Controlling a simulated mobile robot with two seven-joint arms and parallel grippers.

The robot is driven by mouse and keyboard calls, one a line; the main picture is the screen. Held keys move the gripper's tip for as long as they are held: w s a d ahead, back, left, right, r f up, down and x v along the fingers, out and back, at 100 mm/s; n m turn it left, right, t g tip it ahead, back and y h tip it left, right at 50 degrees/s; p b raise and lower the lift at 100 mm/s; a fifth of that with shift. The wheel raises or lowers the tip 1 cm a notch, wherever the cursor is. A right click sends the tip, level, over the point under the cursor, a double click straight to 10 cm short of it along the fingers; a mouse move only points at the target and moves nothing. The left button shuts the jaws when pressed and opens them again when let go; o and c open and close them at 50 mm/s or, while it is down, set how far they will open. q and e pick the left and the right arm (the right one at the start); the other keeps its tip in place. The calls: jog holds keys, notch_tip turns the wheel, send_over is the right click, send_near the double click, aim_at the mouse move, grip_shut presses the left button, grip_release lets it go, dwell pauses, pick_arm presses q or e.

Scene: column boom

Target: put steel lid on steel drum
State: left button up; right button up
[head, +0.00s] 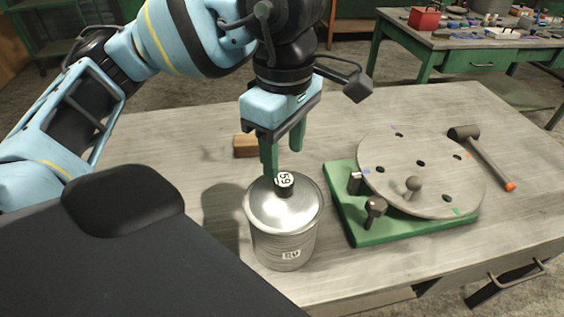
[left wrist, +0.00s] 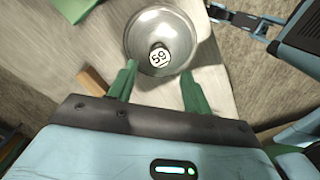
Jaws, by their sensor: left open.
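The steel drum (head: 284,248) stands upright on the table, with a number label on its front. The steel lid (head: 262,212) lies on top of the drum and looks level and centred. My left gripper (head: 283,165) is open, just above and behind the lid. In the left wrist view the lid (left wrist: 160,22) and its knob (left wrist: 160,55) show beyond the open green fingers (left wrist: 157,80), with nothing held between the fingertips. My right gripper is not in view.
A green base (head: 365,230) with a round, holed plate (head: 420,165) stands to the right of the drum. A mallet (head: 482,158) lies beyond it. A wooden block (head: 245,146) lies behind the drum. The table (head: 170,140) is clear at the left rear.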

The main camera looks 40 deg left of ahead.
aim_at(283, 179)
pick_arm(q)
notch_tip(283, 179, up, 7)
jog(key=shift+p, duration=0.3)
